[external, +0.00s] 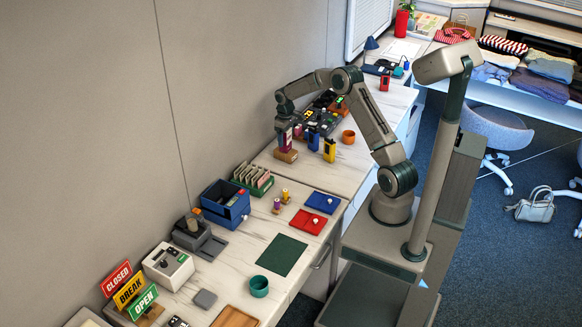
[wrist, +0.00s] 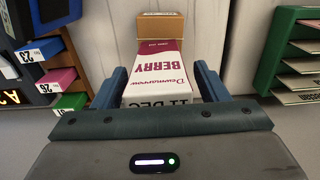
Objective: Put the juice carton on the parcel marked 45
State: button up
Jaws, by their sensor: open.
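The juice carton, white and maroon with "BERRY" and "11 DEC" on it, shows in the wrist view (wrist: 157,65) and the external view (external: 285,139). It appears to stand upright on a small brown parcel (external: 286,155), which also shows beyond the carton in the wrist view (wrist: 161,26). No number on this parcel can be read. My gripper (external: 284,120) is over the carton from above. In the wrist view its open fingers (wrist: 159,84) are on either side of the carton; whether they touch it is unclear.
A green card rack (external: 253,179) is nearby; a blue box (external: 226,205) stands further forward.

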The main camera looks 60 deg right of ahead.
notch_tip(320, 180, up, 12)
jog(key=shift+f+b, duration=0.2)
jog(key=shift+b, duration=0.35)
jog(key=shift+a+r, duration=0.1)
jog(key=shift+r, duration=0.25)
jog(key=s+a+r+t, duration=0.1)
jog(key=s+a+r, duration=0.8)
jog(key=s+a, duration=0.5)
jog(key=s+a+f+t, duration=0.1)
jog(key=s+a, duration=0.2)
jog(key=s, duration=0.6)
jog(key=s+a+f+t, duration=0.1)
jog(key=s+a, duration=0.3)
jog(key=s, duration=0.5)
jog(key=shift+s+f, duration=0.4)
jog(key=shift+f, duration=0.35)
